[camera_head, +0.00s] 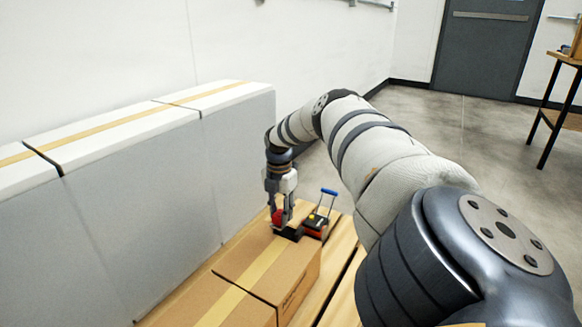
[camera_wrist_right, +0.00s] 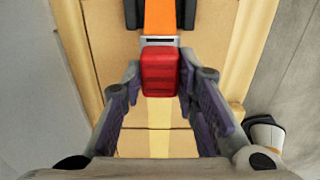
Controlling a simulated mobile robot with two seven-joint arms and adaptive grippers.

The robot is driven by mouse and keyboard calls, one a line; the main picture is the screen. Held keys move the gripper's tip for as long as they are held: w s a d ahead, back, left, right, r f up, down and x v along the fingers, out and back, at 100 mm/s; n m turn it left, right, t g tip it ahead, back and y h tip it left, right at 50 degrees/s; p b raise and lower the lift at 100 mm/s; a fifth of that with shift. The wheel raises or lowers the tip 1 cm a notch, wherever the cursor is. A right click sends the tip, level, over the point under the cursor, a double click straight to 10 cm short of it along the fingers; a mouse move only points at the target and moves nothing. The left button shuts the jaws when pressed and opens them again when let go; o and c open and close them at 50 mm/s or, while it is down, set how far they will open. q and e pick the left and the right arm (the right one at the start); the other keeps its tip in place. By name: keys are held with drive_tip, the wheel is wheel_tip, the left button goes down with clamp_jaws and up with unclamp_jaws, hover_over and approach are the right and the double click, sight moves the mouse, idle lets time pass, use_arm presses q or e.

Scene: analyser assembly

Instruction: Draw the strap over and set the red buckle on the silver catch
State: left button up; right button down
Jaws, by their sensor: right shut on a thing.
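My right gripper (camera_head: 279,212) points down over a cardboard box. It is shut on the red buckle (camera_wrist_right: 159,74), which sits between its two fingers in the right wrist view; the buckle also shows as a small red patch in the head view (camera_head: 277,217). A silver piece with a dark slot (camera_wrist_right: 159,41), which looks like the catch, is at the buckle's upper edge. I cannot tell whether they touch. An orange band (camera_wrist_right: 160,16) runs up from the silver piece between dark sides. I cannot make out the strap's full run. My left gripper is not in view.
A small red and black device with a blue handle (camera_head: 317,216) stands right of the gripper. Cardboard boxes (camera_head: 262,262) lie on a wooden pallet (camera_head: 340,258). Tall grey boxes with white tops (camera_head: 165,175) form a wall on the left.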

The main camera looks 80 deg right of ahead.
use_arm(q)
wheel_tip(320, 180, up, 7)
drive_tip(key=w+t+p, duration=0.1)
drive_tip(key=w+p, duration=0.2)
drive_tip(key=p, duration=0.5)
use_arm(e)
drive_tip(key=w+a+b, duration=0.2)
drive_tip(key=w+a, duration=0.3)
drive_tip(key=a, duration=1.3)
drive_tip(key=w+a+b, duration=0.2)
drive_tip(key=w+a, duration=0.3)
drive_tip(key=a, duration=1.2)
drive_tip(key=w+a+b, duration=0.2)
drive_tip(key=w+a, duration=0.3)
drive_tip(key=a, duration=1.3)
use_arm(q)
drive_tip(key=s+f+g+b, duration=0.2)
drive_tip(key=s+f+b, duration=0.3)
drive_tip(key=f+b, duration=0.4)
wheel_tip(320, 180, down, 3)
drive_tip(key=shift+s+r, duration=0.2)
use_arm(e)
wheel_tip(320, 180, down, 22)
drive_tip(key=shift+w+r, duration=0.15)
drive_tip(key=shift+r, duration=0.1)
